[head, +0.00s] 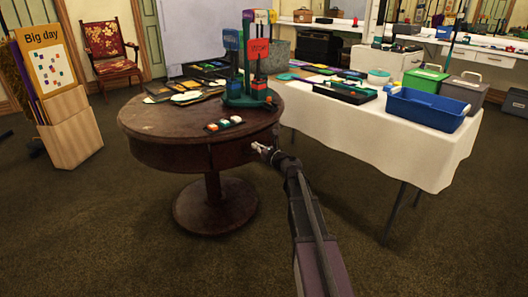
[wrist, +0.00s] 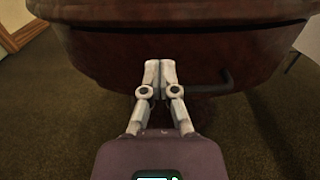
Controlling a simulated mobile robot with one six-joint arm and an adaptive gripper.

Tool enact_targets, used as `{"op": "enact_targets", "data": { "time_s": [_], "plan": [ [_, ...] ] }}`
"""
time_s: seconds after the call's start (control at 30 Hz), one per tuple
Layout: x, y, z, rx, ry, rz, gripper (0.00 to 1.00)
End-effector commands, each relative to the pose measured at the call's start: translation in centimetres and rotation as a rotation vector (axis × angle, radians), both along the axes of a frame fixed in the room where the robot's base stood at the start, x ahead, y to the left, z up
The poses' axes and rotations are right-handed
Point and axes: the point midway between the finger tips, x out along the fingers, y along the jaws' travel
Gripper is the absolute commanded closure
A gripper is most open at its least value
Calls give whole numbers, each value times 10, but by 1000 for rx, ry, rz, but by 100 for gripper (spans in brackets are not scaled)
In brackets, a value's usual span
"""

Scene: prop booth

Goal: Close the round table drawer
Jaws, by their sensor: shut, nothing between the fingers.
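The round table (head: 165,122) is dark brown wood on a central pedestal with a round base. In the wrist view its curved side (wrist: 105,60) fills the top. A drawer front (wrist: 200,60) shows there, with a dark bar handle (wrist: 215,86) to the right of my fingers. I cannot tell how far the drawer stands out. My gripper (head: 258,147) is at the right side of the table in the head view. In the wrist view my gripper (wrist: 160,66) is shut and empty, its fingertips at or close to the drawer front; contact is unclear.
A colourful stand (head: 250,70) and a small tray (head: 223,124) are on the round table. A white-clothed table (head: 420,150) with a blue bin (head: 425,108) stands close on the right. Carpet (head: 100,210) is clear at the front left.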

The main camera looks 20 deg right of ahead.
Motion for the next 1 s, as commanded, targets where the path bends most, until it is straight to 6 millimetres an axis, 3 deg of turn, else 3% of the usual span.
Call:
{"op": "enact_targets", "data": {
  "time_s": [0.1, 0.3, 0.87, 1.0],
  "plan": [
    [19, 7, 0, 0, 0, 1, 100],
    [39, 15, 0, 0, 0, -1, 100],
    [47, 19, 0, 0, 0, -1, 100],
    [57, 23, 0, 0, 0, 0, 100]
  ]
}}
